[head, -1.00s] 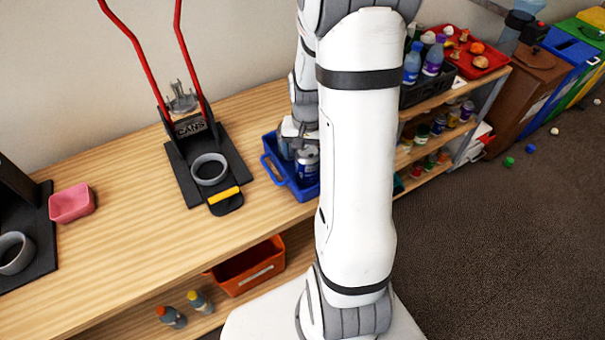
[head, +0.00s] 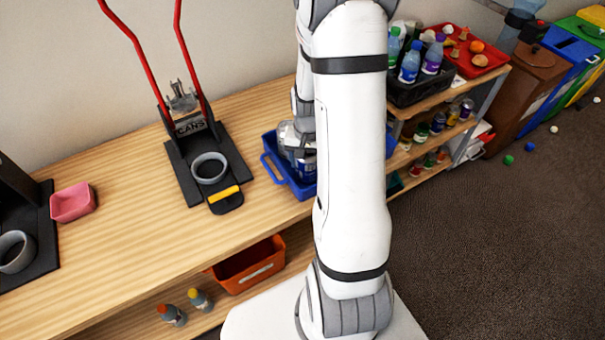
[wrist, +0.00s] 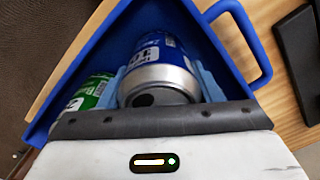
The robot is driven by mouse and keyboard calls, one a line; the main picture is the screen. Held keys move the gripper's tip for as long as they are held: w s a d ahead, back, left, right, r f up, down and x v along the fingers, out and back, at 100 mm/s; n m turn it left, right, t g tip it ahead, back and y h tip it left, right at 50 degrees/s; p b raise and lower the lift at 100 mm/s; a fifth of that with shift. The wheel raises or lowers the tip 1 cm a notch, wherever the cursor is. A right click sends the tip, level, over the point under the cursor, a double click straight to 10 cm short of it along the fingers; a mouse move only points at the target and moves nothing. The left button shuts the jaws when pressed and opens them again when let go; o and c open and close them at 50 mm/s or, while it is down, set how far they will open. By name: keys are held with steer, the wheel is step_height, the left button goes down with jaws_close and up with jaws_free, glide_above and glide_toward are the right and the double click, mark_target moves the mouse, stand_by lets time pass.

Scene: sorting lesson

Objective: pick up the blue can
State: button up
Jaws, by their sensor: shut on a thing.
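The blue can (wrist: 160,65), with a silver top and white lettering, stands in the blue tray (head: 272,168) on the wooden bench. In the wrist view its top faces me between the light blue finger pads of my gripper (wrist: 166,82), which is shut on it. A green can (wrist: 93,92) is beside it in the tray (wrist: 232,62), partly hidden by my gripper's body. In the head view my gripper (head: 297,150) is at the tray, and the blue can (head: 307,168) shows only partly below it. My arm hides the tray's right part.
A can crusher (head: 205,140) with red handles stands left of the tray. A pink container (head: 72,203) is farther left. To the right is a shelf with a dark crate (head: 418,92) of bottles and a red tray (head: 480,66). Bare bench (head: 130,240) lies in front of the crusher.

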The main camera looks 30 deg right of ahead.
steer(key=c, duration=0.5)
